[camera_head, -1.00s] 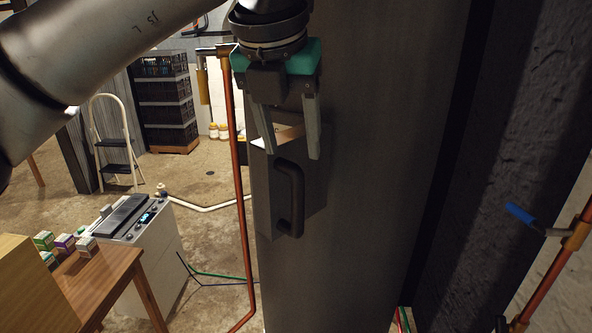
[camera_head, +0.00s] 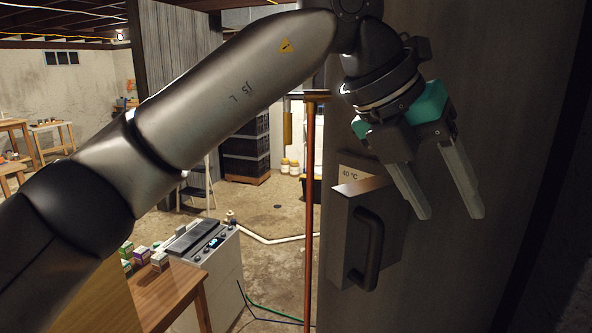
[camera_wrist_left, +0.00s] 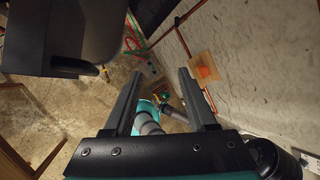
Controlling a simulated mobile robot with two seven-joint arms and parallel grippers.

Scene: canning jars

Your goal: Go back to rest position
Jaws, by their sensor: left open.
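My left gripper (camera_head: 450,217) is open and empty in the head view, its two grey fingers apart and pointing down. It hangs in front of the dark grey cabinet door, to the right of and slightly above the black handle (camera_head: 366,250), apart from it. In the left wrist view the open fingers (camera_wrist_left: 158,72) show with nothing between them but floor and pipes farther off. My left arm crosses the head view from the lower left. My right gripper is in neither view.
A wooden table (camera_head: 165,295) with small boxes and a white appliance (camera_head: 215,265) are at lower left. Black crates (camera_head: 246,152) stand farther back.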

